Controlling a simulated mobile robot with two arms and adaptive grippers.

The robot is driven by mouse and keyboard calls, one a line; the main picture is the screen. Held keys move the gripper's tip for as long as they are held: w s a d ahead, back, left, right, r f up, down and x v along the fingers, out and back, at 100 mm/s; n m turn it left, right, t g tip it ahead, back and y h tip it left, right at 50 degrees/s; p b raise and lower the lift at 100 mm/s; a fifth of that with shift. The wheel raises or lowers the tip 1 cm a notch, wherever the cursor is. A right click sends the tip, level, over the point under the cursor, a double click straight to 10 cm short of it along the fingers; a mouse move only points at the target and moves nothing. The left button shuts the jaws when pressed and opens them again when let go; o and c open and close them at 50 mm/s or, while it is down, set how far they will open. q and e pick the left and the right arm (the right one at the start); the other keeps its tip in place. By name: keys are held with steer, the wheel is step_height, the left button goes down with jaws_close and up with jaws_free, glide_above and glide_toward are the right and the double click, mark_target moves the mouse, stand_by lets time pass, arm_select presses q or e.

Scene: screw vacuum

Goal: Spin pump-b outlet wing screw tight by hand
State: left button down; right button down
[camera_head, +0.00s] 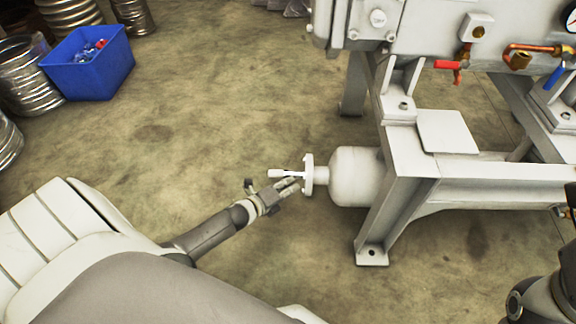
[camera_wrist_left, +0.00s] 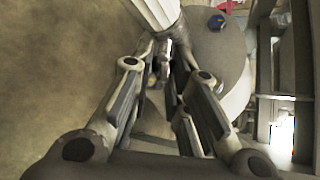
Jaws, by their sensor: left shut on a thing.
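A white pump cylinder (camera_head: 357,177) lies on its side under the grey frame, with a round flange (camera_head: 308,175) at its left end. A short white bar (camera_head: 275,173) sticks out to the left at the flange, near my fingertips. My left gripper (camera_head: 292,186) is at the flange's left side, its fingers shut on a small part there, apparently the wing screw. In the left wrist view the fingers (camera_wrist_left: 166,75) close in around a small dull part (camera_wrist_left: 163,62), beside the rounded grey body (camera_wrist_left: 215,60). The screw is mostly hidden by the fingers.
A steel frame (camera_head: 385,215) with a foot plate stands right of the gripper. Valves with red (camera_head: 447,65) and blue (camera_head: 554,77) handles sit above. A blue bin (camera_head: 88,62) and metal drums are at upper left. The floor left of the pump is clear.

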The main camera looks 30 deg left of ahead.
arm_select(q)
steer(key=shift+f, duration=0.1)
steer(key=c, duration=1.6)
jaws_free()
steer(key=shift+c, duration=0.2)
steer(key=shift+s, duration=0.1)
steer(key=v, duration=1.2)
